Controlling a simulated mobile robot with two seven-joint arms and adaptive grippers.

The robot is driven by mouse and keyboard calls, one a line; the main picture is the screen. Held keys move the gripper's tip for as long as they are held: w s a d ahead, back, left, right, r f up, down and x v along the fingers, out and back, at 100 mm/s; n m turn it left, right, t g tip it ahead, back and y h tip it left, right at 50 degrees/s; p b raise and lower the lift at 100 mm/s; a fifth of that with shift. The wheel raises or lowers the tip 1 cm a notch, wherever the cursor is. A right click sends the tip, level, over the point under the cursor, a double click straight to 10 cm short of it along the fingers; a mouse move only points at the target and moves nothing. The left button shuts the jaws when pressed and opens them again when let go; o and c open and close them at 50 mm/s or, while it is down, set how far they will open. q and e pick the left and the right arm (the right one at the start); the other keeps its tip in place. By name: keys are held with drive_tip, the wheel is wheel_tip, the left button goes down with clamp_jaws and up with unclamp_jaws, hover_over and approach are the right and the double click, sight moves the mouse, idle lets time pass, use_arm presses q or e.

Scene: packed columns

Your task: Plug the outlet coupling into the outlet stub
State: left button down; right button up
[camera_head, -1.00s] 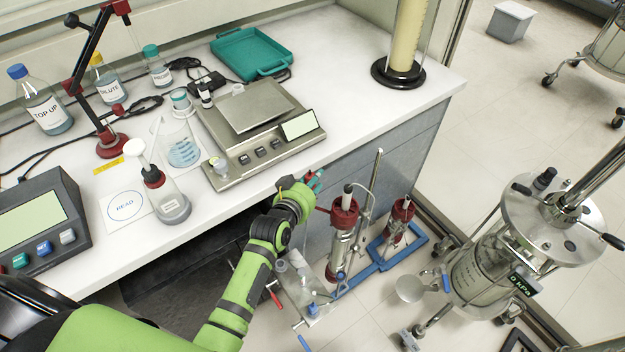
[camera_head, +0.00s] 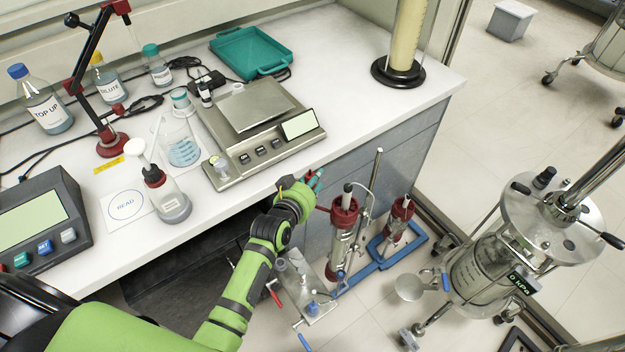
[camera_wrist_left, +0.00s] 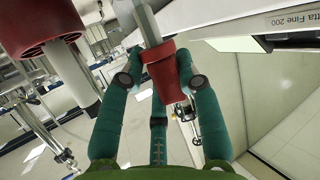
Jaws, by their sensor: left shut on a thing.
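My left gripper (camera_head: 314,181) has teal fingers and is at the front edge of the bench, just left of a column with a red top cap (camera_head: 344,206). In the left wrist view, the gripper (camera_wrist_left: 163,80) is shut on a red tapered coupling (camera_wrist_left: 162,66) with a grey shaft at one end. I take this for the outlet coupling. A pale stub (camera_wrist_left: 82,84) sticks out of the red cap at the left of that view, apart from the coupling; it looks like the outlet stub. My right gripper is not in view.
A second red-capped column (camera_head: 402,208) and a blue frame (camera_head: 382,262) stand beside the first. A balance (camera_head: 262,150) sits on the bench above the gripper. A steel wheeled vessel (camera_head: 488,268) stands at right. Open floor shows beyond the bench.

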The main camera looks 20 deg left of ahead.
sight(313, 188)
use_arm(q)
drive_tip(key=shift+f+b, duration=1.05)
drive_tip(key=shift+f, duration=0.7)
drive_tip(key=c, duration=0.8)
unclamp_jaws()
drive_tip(key=shift+s, duration=0.15)
drive_tip(key=v, duration=1.1)
drive_tip(key=shift+s+r, duration=0.2)
drive_tip(key=shift+s, duration=0.15)
drive_tip(key=shift+a, duration=0.1)
